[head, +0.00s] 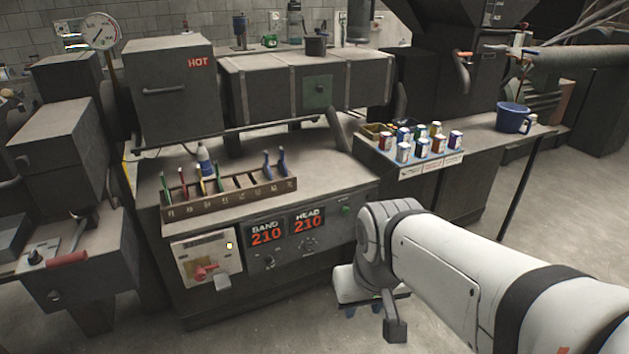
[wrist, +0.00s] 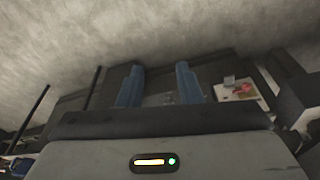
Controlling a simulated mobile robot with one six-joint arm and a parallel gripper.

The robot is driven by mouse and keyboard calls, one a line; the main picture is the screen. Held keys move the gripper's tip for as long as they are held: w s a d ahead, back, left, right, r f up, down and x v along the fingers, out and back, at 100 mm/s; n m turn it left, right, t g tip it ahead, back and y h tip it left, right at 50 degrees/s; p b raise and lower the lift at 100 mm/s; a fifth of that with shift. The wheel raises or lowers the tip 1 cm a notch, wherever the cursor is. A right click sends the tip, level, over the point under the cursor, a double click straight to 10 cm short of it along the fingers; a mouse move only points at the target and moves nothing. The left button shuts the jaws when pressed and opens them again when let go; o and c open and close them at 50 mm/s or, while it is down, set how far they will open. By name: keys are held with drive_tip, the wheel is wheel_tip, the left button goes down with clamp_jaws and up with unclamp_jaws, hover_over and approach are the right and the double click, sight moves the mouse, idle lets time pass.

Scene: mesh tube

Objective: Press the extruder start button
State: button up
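A small green button (head: 346,211) sits at the upper right of the extruder's front panel, right of the HEAD display (head: 307,224), with a small unreadable label above it. My gripper (head: 366,309) is low in front of the cabinet, below the button and apart from it. Its blue fingertips show only partly in the head view. In the wrist view, the two blue fingers (wrist: 159,84) stand apart with nothing between them. I cannot make out the green button in the wrist view.
The BAND display (head: 266,234) reads 210. A panel with a red rotary switch (head: 206,271) is at the left, also in the wrist view (wrist: 240,89). A wooden rack (head: 230,197) holds coloured tools on top. A side table has small cans and a blue bucket (head: 513,118).

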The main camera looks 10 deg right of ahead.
clamp_jaws()
idle(1.3)
